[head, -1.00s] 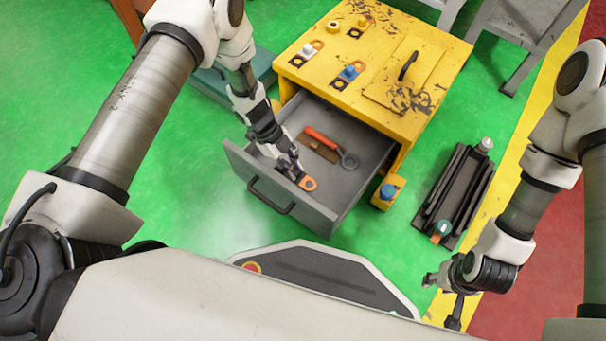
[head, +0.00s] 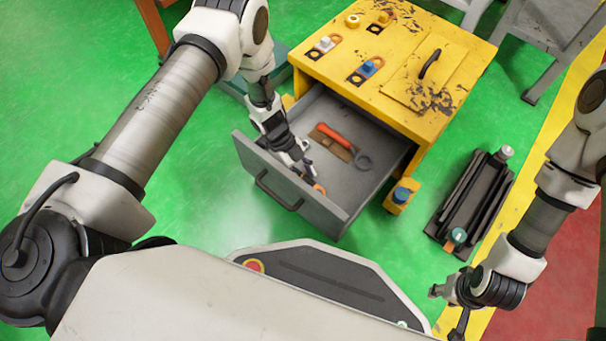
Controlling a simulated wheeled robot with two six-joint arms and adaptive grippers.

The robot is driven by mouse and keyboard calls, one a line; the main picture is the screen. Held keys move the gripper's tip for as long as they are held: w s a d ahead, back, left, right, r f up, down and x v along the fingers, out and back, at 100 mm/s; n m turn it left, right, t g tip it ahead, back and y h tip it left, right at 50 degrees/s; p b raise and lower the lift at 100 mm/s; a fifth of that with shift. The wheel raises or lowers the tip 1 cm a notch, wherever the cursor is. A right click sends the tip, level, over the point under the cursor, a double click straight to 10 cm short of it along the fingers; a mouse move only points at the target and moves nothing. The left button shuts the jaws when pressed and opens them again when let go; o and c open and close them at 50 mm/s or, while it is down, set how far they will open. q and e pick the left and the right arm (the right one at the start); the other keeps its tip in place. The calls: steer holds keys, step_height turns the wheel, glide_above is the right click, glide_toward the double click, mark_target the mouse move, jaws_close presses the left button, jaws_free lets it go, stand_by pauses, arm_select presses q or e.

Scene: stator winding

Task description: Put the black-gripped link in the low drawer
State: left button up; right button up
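An orange link end (head: 319,189) shows at my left gripper (head: 304,174), inside the open grey drawer (head: 347,224) close behind its front panel. The link's grip is hidden by the fingers, so I cannot see its colour. My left gripper points down into the drawer and appears shut on this link. The front panel hides the link's lower part, and I cannot tell if it touches the drawer floor. My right gripper (head: 452,308) is empty, low at the right and away from the drawer; its finger opening is unclear.
A red-handled tool (head: 336,137) and a brown piece (head: 334,152) lie farther back in the drawer. A white-gripped link (head: 325,43) and a blue-gripped link (head: 366,69) lie on the yellow cabinet (head: 322,68). A dark rack (head: 470,204) stands on the floor at right.

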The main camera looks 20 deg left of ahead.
arm_select(q)
steer(key=shift+a+r, duration=0.1)
steer(key=shift+r, duration=0.25)
steer(key=p+v, duration=0.6)
steer(key=v, duration=0.5)
steer(key=shift+a+r, duration=0.2)
steer(key=shift+r, duration=0.05)
steer(key=shift+w+r, duration=0.1)
